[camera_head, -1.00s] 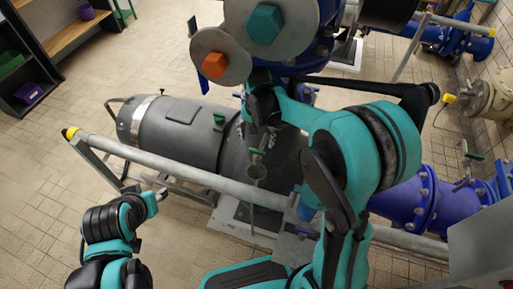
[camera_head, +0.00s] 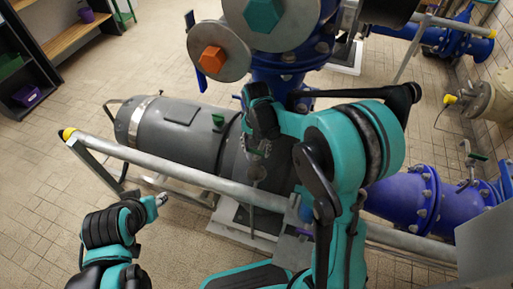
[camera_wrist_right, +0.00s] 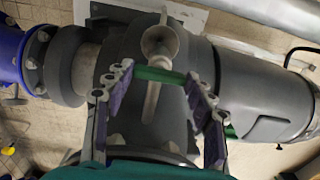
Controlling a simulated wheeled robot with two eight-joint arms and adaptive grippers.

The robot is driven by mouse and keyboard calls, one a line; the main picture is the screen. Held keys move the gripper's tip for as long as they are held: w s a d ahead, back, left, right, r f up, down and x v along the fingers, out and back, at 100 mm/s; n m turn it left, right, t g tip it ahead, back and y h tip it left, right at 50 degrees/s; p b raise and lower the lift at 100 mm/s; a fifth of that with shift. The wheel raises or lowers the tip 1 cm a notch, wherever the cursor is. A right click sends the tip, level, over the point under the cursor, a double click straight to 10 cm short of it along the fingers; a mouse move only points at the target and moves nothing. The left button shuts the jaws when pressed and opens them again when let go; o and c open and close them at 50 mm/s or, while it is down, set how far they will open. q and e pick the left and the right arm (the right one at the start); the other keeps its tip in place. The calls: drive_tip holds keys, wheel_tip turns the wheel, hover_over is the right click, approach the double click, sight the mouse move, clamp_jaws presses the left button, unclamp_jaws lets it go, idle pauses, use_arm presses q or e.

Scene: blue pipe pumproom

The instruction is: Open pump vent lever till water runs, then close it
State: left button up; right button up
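The grey pump (camera_head: 270,190) lies behind the pipe rail in the head view. In the right wrist view the green vent lever (camera_wrist_right: 160,75) lies crosswise, above a pale pipe and below a grey funnel (camera_wrist_right: 160,40). My right gripper (camera_wrist_right: 158,90) is open, one finger on each side of the lever; contact is not clear. In the head view my right gripper (camera_head: 257,158) hides the lever, with the funnel (camera_head: 256,174) just below it. No water shows. My left gripper (camera_head: 161,199) is at lower left, away from the pump; its opening is unclear.
A grey rail (camera_head: 180,172) with a yellow end runs in front of the pump. Blue pipes (camera_head: 405,198) stand at right, and large flanges with orange and teal bolts hang above. Tiled floor (camera_head: 60,210) is free at left. Shelves (camera_head: 30,75) stand at far left.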

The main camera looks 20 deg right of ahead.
sight(256, 150)
drive_tip(key=shift+n, duration=0.4)
drive_tip(key=n+p, duration=0.1)
drive_tip(key=n, duration=0.2)
drive_tip(key=shift+n, duration=2)
drive_tip(key=o, duration=1.2)
drive_tip(key=shift+c, duration=0.2)
wheel_tip(256, 150, up, 7)
drive_tip(key=shift+r, duration=0.2)
